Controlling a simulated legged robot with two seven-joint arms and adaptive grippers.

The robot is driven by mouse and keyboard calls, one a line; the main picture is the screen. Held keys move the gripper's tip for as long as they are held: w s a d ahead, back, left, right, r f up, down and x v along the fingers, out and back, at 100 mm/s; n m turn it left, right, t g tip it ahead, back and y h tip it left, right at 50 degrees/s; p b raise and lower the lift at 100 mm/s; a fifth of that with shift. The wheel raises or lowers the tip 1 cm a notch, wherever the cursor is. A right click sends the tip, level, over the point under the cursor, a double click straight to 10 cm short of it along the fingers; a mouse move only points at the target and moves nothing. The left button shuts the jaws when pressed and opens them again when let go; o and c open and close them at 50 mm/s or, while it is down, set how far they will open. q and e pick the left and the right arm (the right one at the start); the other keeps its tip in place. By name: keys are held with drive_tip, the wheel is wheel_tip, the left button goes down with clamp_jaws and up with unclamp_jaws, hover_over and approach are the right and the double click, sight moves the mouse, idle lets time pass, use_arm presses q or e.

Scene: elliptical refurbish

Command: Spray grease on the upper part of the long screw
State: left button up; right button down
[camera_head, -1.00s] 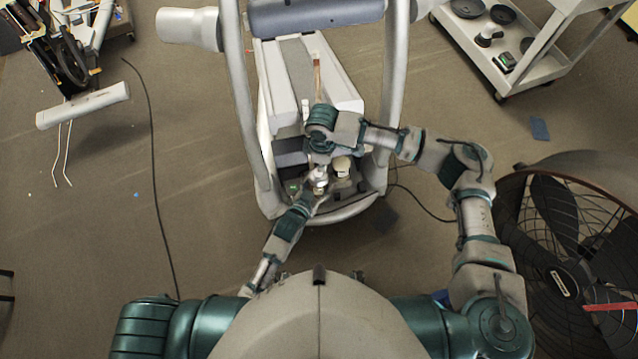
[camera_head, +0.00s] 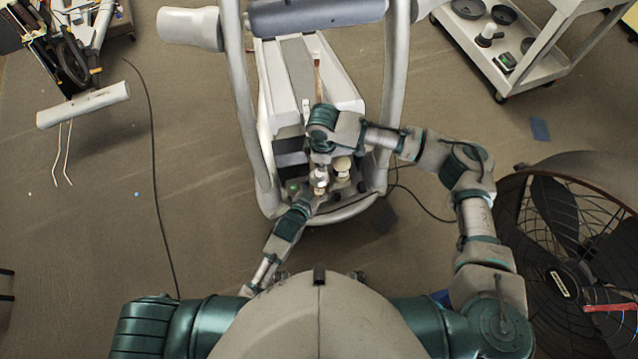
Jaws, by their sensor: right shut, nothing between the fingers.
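A long, thin, copper-coloured rod, which looks like the long screw (camera_head: 317,75), runs lengthwise over the middle of the elliptical machine (camera_head: 347,92). Its near end is hidden by my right wrist. My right gripper (camera_head: 320,156) is over the near end of the machine, below the rod in the picture. It is shut and empty. My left gripper (camera_head: 313,195) is low at the machine's near end, close to the right one. Its fingers are too small and covered to read. A small pale round-topped part (camera_head: 341,165) is beside the grippers. I cannot make out a grease can for certain.
The machine's upright side rails (camera_head: 245,110) flank both arms. A large black fan (camera_head: 565,260) stands close on the right. A white cart (camera_head: 530,72) with dark discs is at the upper right. A black cable (camera_head: 155,160) lies on open floor at left.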

drive_tip(key=shift+f, duration=0.15)
drive_tip(key=shift+f, duration=1.2)
idle(0.3)
drive_tip(key=shift+r, duration=2.55)
wheel_tip(320, 180, up, 12)
drive_tip(key=shift+f, duration=0.1)
